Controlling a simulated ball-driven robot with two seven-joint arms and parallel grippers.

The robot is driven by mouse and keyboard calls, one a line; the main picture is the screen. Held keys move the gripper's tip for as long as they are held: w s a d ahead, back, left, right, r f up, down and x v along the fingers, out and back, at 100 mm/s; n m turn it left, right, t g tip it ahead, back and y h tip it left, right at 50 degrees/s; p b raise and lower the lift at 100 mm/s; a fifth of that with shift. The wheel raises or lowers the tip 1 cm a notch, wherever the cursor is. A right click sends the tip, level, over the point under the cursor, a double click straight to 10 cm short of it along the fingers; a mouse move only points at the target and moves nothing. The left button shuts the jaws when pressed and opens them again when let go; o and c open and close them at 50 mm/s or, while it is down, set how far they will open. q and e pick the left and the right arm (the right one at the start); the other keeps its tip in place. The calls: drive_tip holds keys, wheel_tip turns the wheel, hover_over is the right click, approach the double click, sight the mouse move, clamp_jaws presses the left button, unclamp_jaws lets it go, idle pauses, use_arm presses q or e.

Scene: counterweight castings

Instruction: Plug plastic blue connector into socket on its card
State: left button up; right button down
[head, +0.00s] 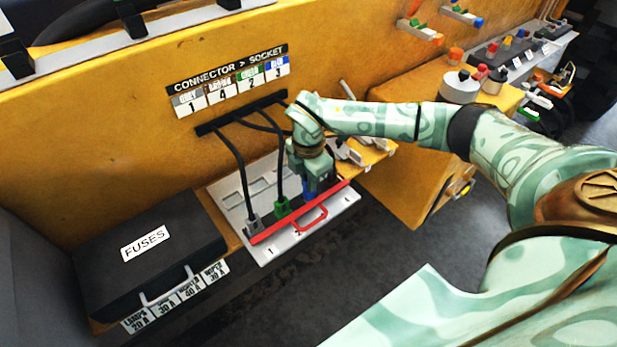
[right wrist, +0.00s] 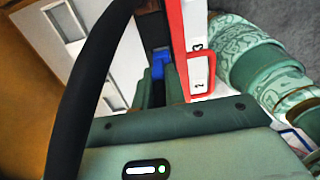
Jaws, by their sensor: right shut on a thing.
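The card (head: 230,80) on the yellow wall pairs grey with 1, green with 2 and blue with 3; another colour is paired with 4. My right gripper (head: 309,188) is shut on the blue connector (head: 308,186), low over the socket panel (head: 275,249), close behind the red bar. In the right wrist view the blue connector (right wrist: 158,66) shows between the fingers. Whether it is seated or just above the panel is hidden. The grey connector (head: 253,223) stands at position 1 and the green connector (head: 282,207) at position 2. My left gripper is out of view.
A red bar (head: 270,229) with a red handle (head: 312,221) runs along the panel's front. Black cables (head: 232,160) hang from the wall strip; one crosses the wrist view. A black fuse box (head: 140,250) is left of the panel. Dark floor lies in front.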

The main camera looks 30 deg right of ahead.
drive_tip(key=shift+f+b, duration=0.35)
drive_tip(key=shift+f, duration=0.7)
drive_tip(key=c, duration=1.4)
unclamp_jaws()
drive_tip(key=shift+o, duration=0.2)
wheel_tip(320, 180, up, 16)
drive_tip(key=p, duration=0.2)
drive_tip(key=shift+r, duration=0.15)
